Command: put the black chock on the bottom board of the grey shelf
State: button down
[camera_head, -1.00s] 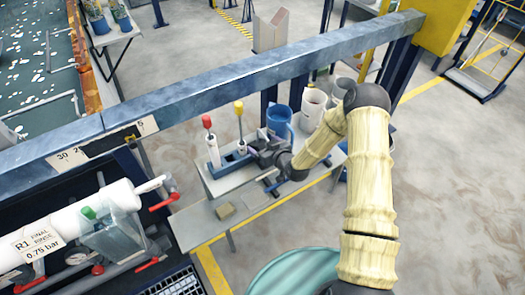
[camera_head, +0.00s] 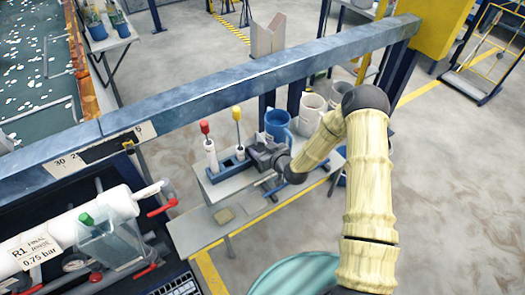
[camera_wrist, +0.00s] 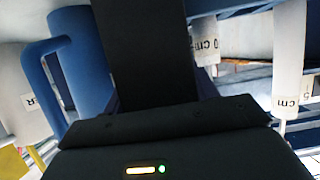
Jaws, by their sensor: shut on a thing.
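My gripper (camera_head: 266,156) is shut at the upper board of the grey shelf (camera_head: 216,188), right beside the blue holder. In the wrist view a black slab (camera_wrist: 148,50) stands out from between the jaws; I take it for the black chock. In the head view the chock cannot be told apart from the dark gripper.
A blue holder (camera_head: 228,166) carries a red-topped and a yellow-topped stick. A blue jug (camera_head: 277,122) and white jugs (camera_head: 311,108) stand behind the gripper. A long blue-grey beam (camera_head: 230,80) crosses above the shelf. White piping (camera_head: 75,222) is at front left.

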notch_tip(320, 180, up, 27)
jog(key=b, duration=0.1)
jog(key=shift+r, duration=0.2)
dwell(0.7)
